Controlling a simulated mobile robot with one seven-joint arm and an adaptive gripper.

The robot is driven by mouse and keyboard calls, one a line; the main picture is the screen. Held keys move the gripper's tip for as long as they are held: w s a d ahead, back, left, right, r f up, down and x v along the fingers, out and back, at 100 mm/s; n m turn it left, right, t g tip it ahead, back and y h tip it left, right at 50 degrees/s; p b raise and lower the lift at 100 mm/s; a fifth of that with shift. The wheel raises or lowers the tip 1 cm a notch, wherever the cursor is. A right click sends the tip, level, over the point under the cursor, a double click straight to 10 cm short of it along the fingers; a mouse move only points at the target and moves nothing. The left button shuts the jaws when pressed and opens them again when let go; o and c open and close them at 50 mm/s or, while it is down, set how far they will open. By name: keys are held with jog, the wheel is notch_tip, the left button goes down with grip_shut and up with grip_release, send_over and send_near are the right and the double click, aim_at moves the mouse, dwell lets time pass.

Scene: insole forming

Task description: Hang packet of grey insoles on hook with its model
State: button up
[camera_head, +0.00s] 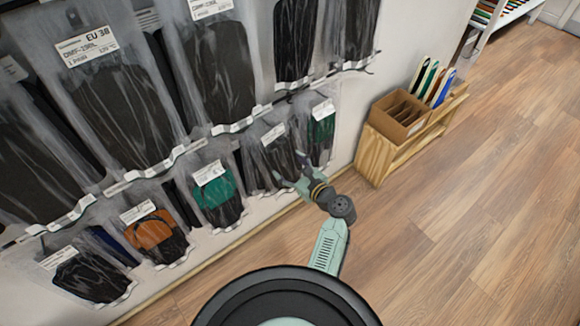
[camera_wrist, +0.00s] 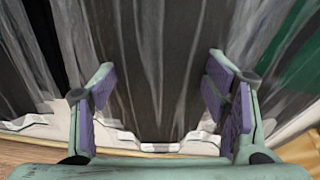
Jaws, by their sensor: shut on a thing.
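My gripper (camera_head: 298,172) is at the bottom row of hanging packets on the wall, near its right end. It is shut on a clear packet of dark grey insoles (camera_head: 281,158), which has a white label at its top. In the wrist view the grey packet (camera_wrist: 160,60) fills the space between the purple finger pads of my gripper (camera_wrist: 162,105). The packet's top and any hook behind it are hidden, so I cannot tell whether it hangs on a hook.
A packet with green insoles (camera_head: 213,190) hangs to the left, and another green one (camera_head: 322,128) close on the right. An upper row of large dark packets (camera_head: 115,100) hangs above. A wooden stand with a cardboard box (camera_head: 398,116) is at right. The wooden floor (camera_head: 470,220) is clear.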

dwell(0.8)
jog(key=o, duration=1.3)
jog(key=shift+f, duration=0.1)
jog(key=v, duration=1.2)
